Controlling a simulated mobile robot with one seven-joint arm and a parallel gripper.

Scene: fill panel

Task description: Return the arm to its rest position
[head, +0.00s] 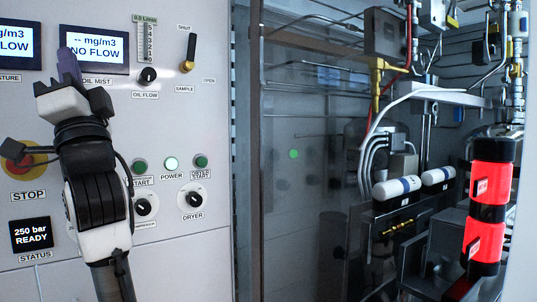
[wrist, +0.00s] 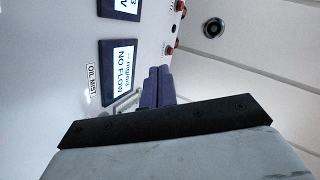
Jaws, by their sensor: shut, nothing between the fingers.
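My gripper (head: 68,66) is raised in front of the left side of the panel in the head view. Its purple fingers point up, beside the oil mist display (head: 94,50). In the wrist view the fingers (wrist: 159,86) are side by side and shut, with nothing between them. The oil mist display also shows in the wrist view (wrist: 124,65), left of the fingers. My gripper appears in front of the panel; whether it touches the panel cannot be told.
The panel has an oil flow knob (head: 147,76), a sample lever (head: 187,66), a dryer knob (head: 193,199) and a red stop button (head: 17,158), close to my arm. At right, an open cabinet holds a red cylinder (head: 488,206) and white cylinders (head: 397,187).

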